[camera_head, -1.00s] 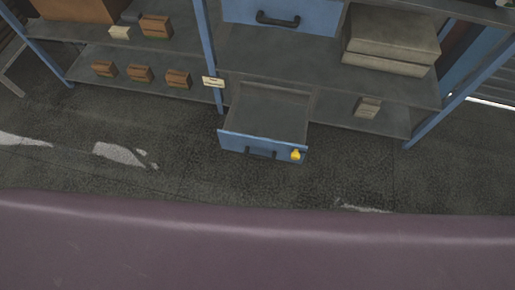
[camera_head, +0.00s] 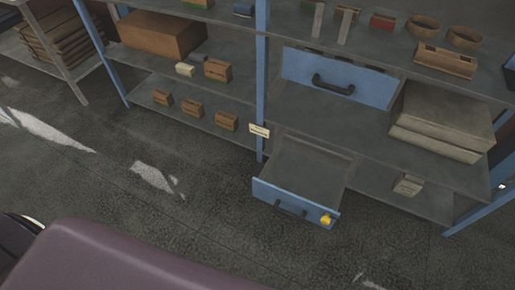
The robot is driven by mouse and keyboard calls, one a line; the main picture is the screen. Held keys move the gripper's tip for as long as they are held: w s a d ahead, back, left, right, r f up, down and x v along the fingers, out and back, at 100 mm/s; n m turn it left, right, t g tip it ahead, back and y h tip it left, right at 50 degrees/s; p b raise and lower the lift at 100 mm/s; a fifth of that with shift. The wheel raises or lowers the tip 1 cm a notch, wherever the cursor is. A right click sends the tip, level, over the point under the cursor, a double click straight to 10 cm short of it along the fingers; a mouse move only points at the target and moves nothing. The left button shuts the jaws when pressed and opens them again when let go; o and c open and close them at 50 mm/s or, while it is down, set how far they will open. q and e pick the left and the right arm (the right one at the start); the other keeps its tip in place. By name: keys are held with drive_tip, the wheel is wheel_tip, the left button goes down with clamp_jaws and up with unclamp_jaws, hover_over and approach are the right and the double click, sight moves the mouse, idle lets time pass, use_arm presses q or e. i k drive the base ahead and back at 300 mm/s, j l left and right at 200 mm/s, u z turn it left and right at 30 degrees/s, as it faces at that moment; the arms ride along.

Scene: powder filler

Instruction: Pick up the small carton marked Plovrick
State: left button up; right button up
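No marking reading Plovrick is legible, so I cannot tell which carton bears it. Small brown cartons stand on the left shelving: one (camera_head: 217,70) on the middle shelf and several on the bottom shelf, including a left one (camera_head: 163,98), a middle one (camera_head: 192,108) and a right one (camera_head: 227,121). A small cream box (camera_head: 185,69) sits beside the middle-shelf carton. A pale small block (camera_head: 408,185) lies on the lower right shelf. Neither of my grippers shows.
A blue-fronted drawer (camera_head: 270,193) stands pulled out low, with a yellow object (camera_head: 326,219) at its front; it looks empty. Another blue drawer (camera_head: 338,78) is above. A large brown box (camera_head: 160,34) and grey flat boxes (camera_head: 441,122) fill shelves. Floor (camera_head: 120,215) in front is mostly clear.

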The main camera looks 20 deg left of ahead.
sight(229, 121)
drive_tip(key=i+j, duration=0.15)
drive_tip(key=j, duration=0.15)
drive_tip(key=i+j+z, duration=0.15)
drive_tip(key=i+j, duration=0.2)
drive_tip(key=j, duration=0.25)
drive_tip(key=i+j+z, duration=0.15)
drive_tip(key=j, duration=0.15)
drive_tip(key=i+j, duration=0.15)
drive_tip(key=j, duration=0.2)
drive_tip(key=z, duration=0.05)
